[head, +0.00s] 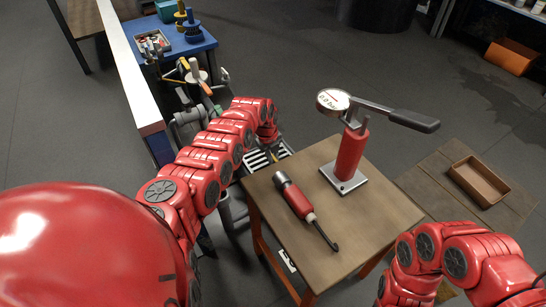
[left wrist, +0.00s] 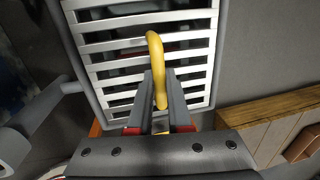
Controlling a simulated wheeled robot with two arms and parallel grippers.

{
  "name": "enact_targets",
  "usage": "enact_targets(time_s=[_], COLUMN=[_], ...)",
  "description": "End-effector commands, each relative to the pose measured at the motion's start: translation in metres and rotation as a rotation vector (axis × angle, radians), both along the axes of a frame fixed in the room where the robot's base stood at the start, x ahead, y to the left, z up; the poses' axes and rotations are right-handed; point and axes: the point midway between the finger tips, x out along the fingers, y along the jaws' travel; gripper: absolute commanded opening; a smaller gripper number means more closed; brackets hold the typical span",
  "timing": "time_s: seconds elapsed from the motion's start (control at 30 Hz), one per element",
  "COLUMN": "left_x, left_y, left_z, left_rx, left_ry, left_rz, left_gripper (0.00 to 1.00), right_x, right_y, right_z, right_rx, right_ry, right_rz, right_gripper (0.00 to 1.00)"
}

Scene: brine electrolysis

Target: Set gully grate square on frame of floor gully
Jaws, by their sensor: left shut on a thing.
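The gully grate (left wrist: 110,59), with pale metal slats, fills the upper middle of the left wrist view. A yellow curved handle (left wrist: 155,50) stands over the slats. My left gripper (left wrist: 161,92) is shut on this handle. A grey frame (left wrist: 84,88) borders the slats; I cannot tell whether the grate rests square on it or is held above. In the head view part of the grate (head: 256,160) shows beyond the table's left edge, partly hidden by my left arm. My right arm shows at lower right, but its gripper is out of view.
A small table (head: 375,215) holds a red hand pump with gauge (head: 350,155) and a red-handled tool (head: 297,200). A blue bench (head: 190,45) stands behind at left. A wooden tray (head: 479,182) lies at right. Dark floor between is open.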

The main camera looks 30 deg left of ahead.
Motion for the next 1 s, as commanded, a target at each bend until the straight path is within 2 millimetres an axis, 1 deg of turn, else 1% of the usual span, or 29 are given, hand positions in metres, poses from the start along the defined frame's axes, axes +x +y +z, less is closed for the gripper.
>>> enact_targets(time_s=[0.27,0.67,0.7,0.87,0.9,1.0], left_x=[0.0006,0.0007,0.0007,0.0005,0.0005,0.0003], left_y=[0.0002,0.0,0.0,0.0001,0.0001,0.0], left_z=[0.0006,-0.005,-0.0047,-0.0046,-0.0048,-0.0049], left_rx=[0.001,0.0,0.0,0.0,0.0,0.0], left_ry=[-0.002,-0.001,-0.001,-0.001,-0.001,-0.001], left_rz=[-0.001,-0.001,-0.001,-0.001,-0.001,0.0], left_gripper=[0.0,0.0,0.2,0.49,0.52,0.52], right_x=[0.0,0.0,0.0,0.0,0.0,0.0], right_y=[0.0,0.0,0.0,-0.0001,-0.0001,-0.0001], right_z=[-0.0001,-0.0039,-0.0036,-0.0034,-0.0035,-0.0035], right_rx=[0.0,0.0,0.0,0.0,0.0,0.0], right_ry=[0.0,0.0,0.0,0.0,0.0,0.0], right_rz=[0.0,0.0,0.0,0.0,0.0,0.0], right_gripper=[0.44,0.44,0.44,0.44,0.44,0.44])
